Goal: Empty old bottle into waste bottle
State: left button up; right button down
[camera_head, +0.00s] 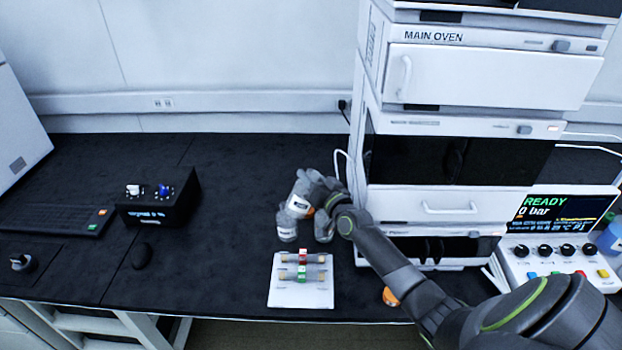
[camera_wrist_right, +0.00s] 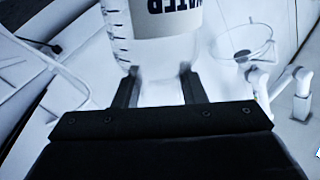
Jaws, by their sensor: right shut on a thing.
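My right gripper (camera_wrist_right: 158,92) is shut on a clear bottle (camera_wrist_right: 158,45) with graduation marks and a white label reading "WATER". The lettering is upside down in the right wrist view. In the head view my right gripper (camera_head: 308,200) is over the bench, left of the oven stack. A pale bottle with a dark-lettered label (camera_head: 299,204) shows at the gripper there, partly covered by it. Pale bottle-like shapes stand just below (camera_head: 287,229), partly hidden by my wrist. I cannot tell which is the waste bottle. My left gripper is out of view.
A white rack (camera_head: 300,297) with small red and green-banded columns sits at the bench's front edge. An orange-topped round item (camera_head: 390,297) lies beside my right arm. The oven stack (camera_head: 470,200) and control panel (camera_head: 560,255) stand right. A black box (camera_head: 158,200) stands left.

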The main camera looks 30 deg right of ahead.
jog(key=shift+d+r+m, duration=0.15)
jog(key=shift+r+m, duration=0.1)
jog(key=shift+m, duration=0.35)
jog(key=shift+m, duration=0.6)
